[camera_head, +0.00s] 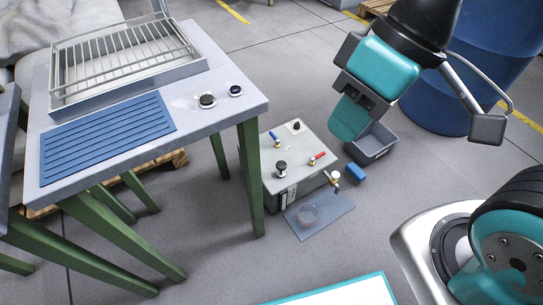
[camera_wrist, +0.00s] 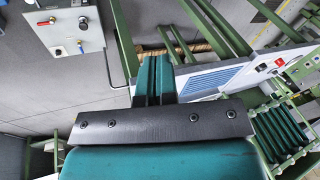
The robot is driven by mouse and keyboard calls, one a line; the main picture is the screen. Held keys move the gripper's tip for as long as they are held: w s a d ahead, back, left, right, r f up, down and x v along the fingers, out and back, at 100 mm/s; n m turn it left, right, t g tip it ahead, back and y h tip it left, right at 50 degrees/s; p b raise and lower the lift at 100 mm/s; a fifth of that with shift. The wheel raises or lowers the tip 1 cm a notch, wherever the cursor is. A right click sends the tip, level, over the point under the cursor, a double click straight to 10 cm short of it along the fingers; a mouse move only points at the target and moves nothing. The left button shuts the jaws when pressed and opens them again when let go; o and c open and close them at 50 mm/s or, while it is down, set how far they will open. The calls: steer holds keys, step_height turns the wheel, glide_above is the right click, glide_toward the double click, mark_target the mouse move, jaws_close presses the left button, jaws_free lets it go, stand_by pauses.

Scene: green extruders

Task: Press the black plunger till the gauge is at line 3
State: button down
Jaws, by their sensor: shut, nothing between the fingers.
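A grey box (camera_head: 300,183) stands on the floor right of the table. A black plunger-like knob (camera_head: 281,165) stands upright on its top at the front left, and a smaller black knob (camera_head: 295,125) is at the back. I cannot tell for sure which is the plunger. No gauge reading or line 3 is legible. My gripper (camera_head: 347,118) is shut and empty, above and right of the box, apart from the knobs. In the wrist view my gripper's teal fingers (camera_wrist: 153,75) are together. A grey panel with red and blue handles (camera_wrist: 66,25) shows there at upper left.
The box top has a red lever (camera_head: 317,156) and a blue lever (camera_head: 274,136).

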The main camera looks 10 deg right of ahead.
steer(key=shift+d, duration=0.1)
steer(key=m+t+h+b, duration=0.2)
steer(key=m+h+b, duration=0.1)
steer(key=b, duration=2.1)
glide_above(281, 164)
steer(key=s, duration=0.2)
steer(key=s+d+x, duration=0.1)
steer(key=s+x, duration=0.1)
steer(key=x, duration=1.3)
steer(key=s+d+f+x, duration=0.1)
steer(key=s+d+x, duration=0.1)
steer(key=x, duration=1.3)
steer(key=s+d+f+x, duration=0.1)
steer(key=s+x, duration=0.3)
steer(key=x, duration=1.2)
steer(key=shift+d, duration=0.8)
steer(key=b+x, duration=0.2)
steer(key=x, duration=0.2)
steer(key=b+x, duration=0.3)
steer(key=x, duration=0.1)
steer(key=b+x, duration=0.2)
steer(key=x, duration=0.2)
steer(key=shift+s+d+f, duration=0.15)
steer(key=shift+d+f, duration=0.1)
steer(key=shift+f, duration=0.1)
steer(key=shift+s+f+b, duration=0.1)
steer(key=shift+f+b, duration=0.45)
steer(key=shift+f, duration=0.15)
